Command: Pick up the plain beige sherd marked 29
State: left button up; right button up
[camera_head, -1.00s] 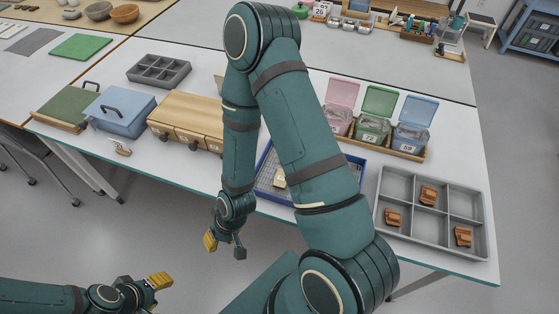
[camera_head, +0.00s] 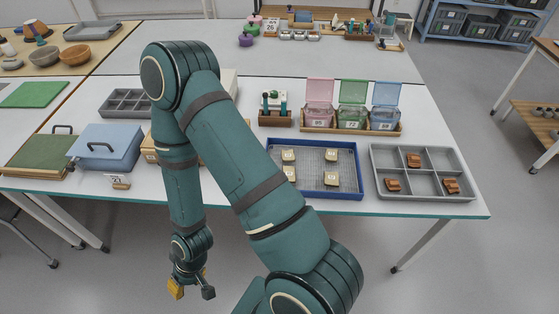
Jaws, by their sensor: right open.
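Several small beige sherds lie in the blue-rimmed tray (camera_head: 312,193) at the front middle of the table. One is at back left (camera_head: 288,155), one at back right (camera_head: 331,155), one at front left (camera_head: 290,174) and one at front right (camera_head: 331,179). Their marks are too small to read, so I cannot tell which is 29. My right gripper (camera_head: 192,290) hangs open and empty in front of the table edge, left of the tray and apart from it. My left gripper is out of view.
A grey compartment tray (camera_head: 432,188) with orange-brown sherds stands right of the blue tray. Lidded pink, green and blue boxes (camera_head: 352,118) stand behind. A blue case (camera_head: 106,148) is at left. My right arm hides part of the table's middle.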

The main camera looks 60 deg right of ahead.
aim_at(288, 156)
jog(key=j+z, duration=0.15)
jog(key=z, duration=0.2)
jog(key=j+z, duration=0.1)
jog(key=z, duration=0.25)
jog(key=j+z, duration=0.15)
jog(key=z, duration=0.25)
jog(key=i+j, duration=0.05)
